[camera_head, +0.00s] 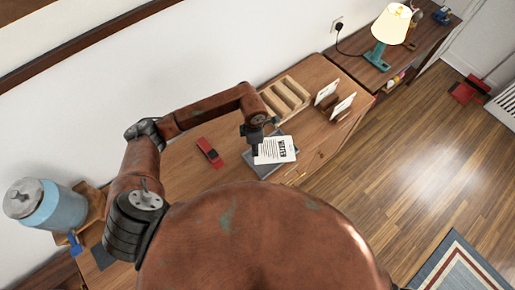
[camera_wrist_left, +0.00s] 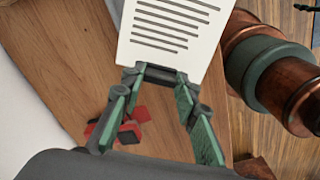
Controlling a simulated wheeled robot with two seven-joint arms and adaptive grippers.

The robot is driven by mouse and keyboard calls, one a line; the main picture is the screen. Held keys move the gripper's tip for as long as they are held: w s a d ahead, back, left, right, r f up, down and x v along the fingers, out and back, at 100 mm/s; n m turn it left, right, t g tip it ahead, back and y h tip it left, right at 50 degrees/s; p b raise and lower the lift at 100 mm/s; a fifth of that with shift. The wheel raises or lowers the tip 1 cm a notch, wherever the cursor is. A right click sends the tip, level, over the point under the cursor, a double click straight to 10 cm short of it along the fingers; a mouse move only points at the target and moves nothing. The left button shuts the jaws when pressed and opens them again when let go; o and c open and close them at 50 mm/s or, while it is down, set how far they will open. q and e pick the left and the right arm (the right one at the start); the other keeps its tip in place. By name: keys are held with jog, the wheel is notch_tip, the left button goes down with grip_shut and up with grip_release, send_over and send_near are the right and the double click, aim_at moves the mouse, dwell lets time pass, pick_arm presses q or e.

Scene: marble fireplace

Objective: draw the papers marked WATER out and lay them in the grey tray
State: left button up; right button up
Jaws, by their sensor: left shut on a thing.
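A white paper (camera_head: 275,149) with WATER in bold print is over the grey tray (camera_head: 257,167) on the wooden desk. My left gripper (camera_head: 255,148) is shut on this paper at its left edge. In the left wrist view, the fingertips (camera_wrist_left: 160,74) pinch the edge of the paper (camera_wrist_left: 168,32), and lines of print show on it. I cannot tell whether the paper touches the tray. Two other white papers, one at the back (camera_head: 327,92) and one in front (camera_head: 343,105), stand upright to the right; their print is too small to read. My right gripper is not in view.
An empty-looking wooden rack (camera_head: 286,98) with slots stands behind the tray. A red and black object (camera_head: 210,152) lies left of the tray. Small thin items (camera_head: 320,155) lie near the desk's front edge. A lamp (camera_head: 389,30) stands on the farther table.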

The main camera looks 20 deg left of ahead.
pick_arm(q)
jog(key=n, duration=0.2)
jog(key=shift+s+d+f+n+p, duration=0.2)
jog(key=shift+s+d+n+p, duration=0.1)
jog(key=shift+d, duration=0.05)
jog(key=shift+d+f+n, duration=0.2)
jog(key=shift+f+n, duration=0.1)
jog(key=shift+n, duration=0.5)
jog(key=shift+d+f+n+p, duration=0.15)
jog(key=shift+f+n+p, duration=0.35)
jog(key=shift+n, duration=0.5)
jog(key=shift+s+f+n, duration=0.15)
jog(key=shift+f+n, duration=0.05)
jog(key=shift+n, duration=0.1)
jog(key=shift+f+b, duration=0.3)
jog(key=shift+f, duration=0.1)
jog(key=shift+f+b, duration=0.9)
jog(key=shift+f, duration=0.6)
jog(key=shift+f+b, duration=1.6)
jog(key=shift+f, duration=0.45)
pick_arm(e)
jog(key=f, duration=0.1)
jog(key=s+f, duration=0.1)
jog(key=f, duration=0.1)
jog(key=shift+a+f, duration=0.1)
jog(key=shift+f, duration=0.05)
